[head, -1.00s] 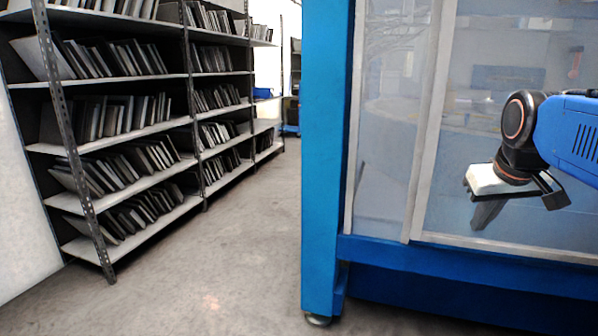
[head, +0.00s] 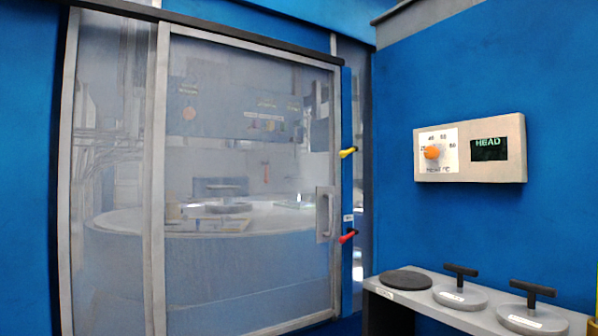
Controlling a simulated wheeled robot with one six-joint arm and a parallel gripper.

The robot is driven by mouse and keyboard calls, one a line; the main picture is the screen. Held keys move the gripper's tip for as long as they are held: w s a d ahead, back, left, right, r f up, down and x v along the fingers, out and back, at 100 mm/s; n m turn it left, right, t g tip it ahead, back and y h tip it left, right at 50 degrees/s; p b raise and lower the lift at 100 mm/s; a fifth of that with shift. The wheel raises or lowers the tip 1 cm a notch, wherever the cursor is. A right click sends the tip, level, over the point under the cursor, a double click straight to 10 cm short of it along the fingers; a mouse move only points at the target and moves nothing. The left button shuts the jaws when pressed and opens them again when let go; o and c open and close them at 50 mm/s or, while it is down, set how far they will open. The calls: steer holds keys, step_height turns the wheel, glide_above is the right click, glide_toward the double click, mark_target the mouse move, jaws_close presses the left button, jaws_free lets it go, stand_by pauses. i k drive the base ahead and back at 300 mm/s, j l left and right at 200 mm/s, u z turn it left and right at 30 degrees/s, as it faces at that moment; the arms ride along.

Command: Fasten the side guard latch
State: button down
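The side guard is a clear sliding door (head: 160,180) in a grey frame on the blue machine. A grey pull handle (head: 325,214) sits near its right edge. The door's right edge lies close beside a narrow blue post (head: 347,190); I cannot tell if a thin gap is left. On the post are a yellow lever (head: 348,152) above and a red lever (head: 347,236) below, both sticking out sideways. A small white label, unreadable, is just above the red lever. I cannot tell whether either lever is engaged. My gripper is out of view.
A control box (head: 470,148) with an orange dial and a display reading HEAD is on the blue wall at right. Below it a grey shelf (head: 400,292) juts out, with a dark disc (head: 405,280) and two T-handled round dies (head: 460,296) (head: 531,318).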

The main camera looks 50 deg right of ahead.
mark_target(343, 154)
steer(key=z, duration=1.75)
steer(key=i+j+z, duration=0.1)
steer(key=j, duration=0.3)
